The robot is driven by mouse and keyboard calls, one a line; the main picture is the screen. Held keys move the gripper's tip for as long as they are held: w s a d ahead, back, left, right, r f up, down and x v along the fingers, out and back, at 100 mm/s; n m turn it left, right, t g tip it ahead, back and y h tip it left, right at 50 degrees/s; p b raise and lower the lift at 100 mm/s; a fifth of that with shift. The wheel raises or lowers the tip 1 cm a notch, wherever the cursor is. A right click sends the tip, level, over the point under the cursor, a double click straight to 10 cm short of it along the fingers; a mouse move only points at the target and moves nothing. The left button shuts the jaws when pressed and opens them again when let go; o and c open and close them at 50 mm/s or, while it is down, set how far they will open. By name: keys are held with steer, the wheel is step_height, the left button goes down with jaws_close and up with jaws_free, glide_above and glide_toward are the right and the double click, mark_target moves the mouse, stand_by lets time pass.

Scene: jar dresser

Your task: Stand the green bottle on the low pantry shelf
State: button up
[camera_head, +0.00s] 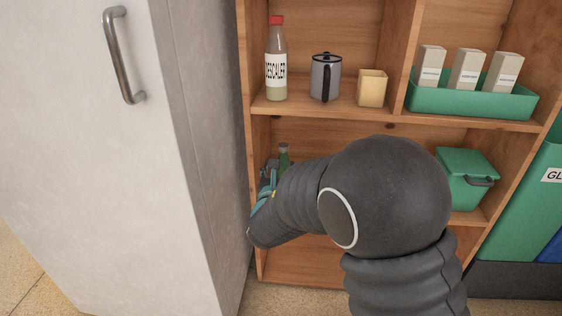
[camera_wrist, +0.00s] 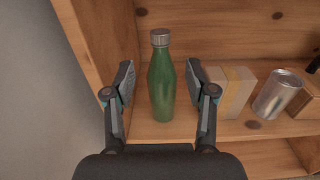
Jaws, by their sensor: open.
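The green bottle (camera_wrist: 161,85) with a silver cap stands upright on the low pantry shelf (camera_wrist: 150,132), near its left side wall, in the wrist view. In the head view only the neck of the bottle (camera_head: 284,155) shows; my arm hides the rest. My gripper (camera_wrist: 170,85) is open, with one finger on each side of the bottle and small gaps between fingers and glass. In the head view my gripper (camera_head: 268,183) is mostly hidden behind my own wrist.
The upper shelf (camera_head: 330,110) holds a descaler bottle (camera_head: 276,65), a grey pot (camera_head: 325,78) and a green tray (camera_head: 470,100). A white cabinet (camera_head: 95,150) stands close on the left.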

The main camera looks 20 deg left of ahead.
steer(key=shift+s+d, duration=0.15)
steer(key=shift+s, duration=0.35)
steer(key=shift+d, duration=0.1)
steer(key=s+d+r+m+g+h, duration=0.15)
steer(key=d+r+m+h, duration=0.4)
steer(key=d, duration=0.95)
steer(key=d+r+m+g+h, duration=0.25)
steer(key=d+m+h, duration=0.35)
steer(key=d+m, duration=0.6)
steer(key=s+d+f+m+g, duration=0.3)
steer(key=s+d+m+g, duration=0.65)
steer(key=s+d, duration=0.7)
steer(key=s+a+m+t+y, duration=0.1)
steer(key=s+a+m+y, duration=0.2)
steer(key=s+m+y, duration=0.4)
steer(key=s+m, duration=0.4)
steer(key=shift+m+t, duration=0.35)
steer(key=shift+m, duration=0.05)
